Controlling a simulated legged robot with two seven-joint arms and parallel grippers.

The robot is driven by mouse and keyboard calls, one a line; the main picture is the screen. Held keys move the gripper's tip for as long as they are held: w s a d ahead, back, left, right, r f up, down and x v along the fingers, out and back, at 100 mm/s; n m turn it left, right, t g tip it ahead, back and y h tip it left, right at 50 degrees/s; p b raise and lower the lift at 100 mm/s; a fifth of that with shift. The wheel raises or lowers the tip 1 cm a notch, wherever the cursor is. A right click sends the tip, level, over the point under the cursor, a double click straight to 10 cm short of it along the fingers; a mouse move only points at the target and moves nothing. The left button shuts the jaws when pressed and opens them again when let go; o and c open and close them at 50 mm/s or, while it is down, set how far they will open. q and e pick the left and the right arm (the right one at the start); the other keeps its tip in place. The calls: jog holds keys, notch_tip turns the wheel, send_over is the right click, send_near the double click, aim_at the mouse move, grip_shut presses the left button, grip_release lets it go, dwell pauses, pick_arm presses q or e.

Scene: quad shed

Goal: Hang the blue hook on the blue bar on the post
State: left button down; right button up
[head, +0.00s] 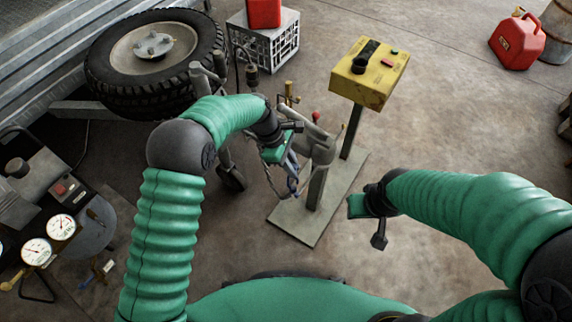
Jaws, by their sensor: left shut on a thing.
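My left gripper (283,150) is shut on a small blue-grey piece (292,166), which looks like the blue hook. It is held just left of the grey post (317,185). The hook's shape is small and partly covered by the gripper. The post stands upright on a flat grey base plate (290,226) and has a thick grey head. I cannot pick out the blue bar clearly, nor tell whether the hook touches it. My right gripper (366,212) is to the right of the base plate, apart from it; its jaw opening is unclear.
A yellow control box (369,75) on a stand rises behind the post. A wheel (153,52), a grey crate (264,45) and a red can (518,42) stand farther back. Gauges (36,252) are at left. The floor right of the base is clear.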

pick_arm(q)
jog(key=shift+s+d+r+p, duration=0.15)
jog(key=shift+s+d+p, duration=0.15)
jog(key=shift+d, duration=0.25)
jog(key=shift+s+d+r+p, duration=0.15)
jog(key=shift+d+p, duration=0.15)
jog(key=shift+d, duration=0.25)
jog(key=shift+s+d+f, duration=0.15)
jog(key=shift+s+d, duration=0.1)
jog(key=shift+d, duration=0.45)
jog(key=shift+p, duration=0.4)
jog(key=shift+p, duration=0.4)
jog(key=shift+p, duration=0.5)
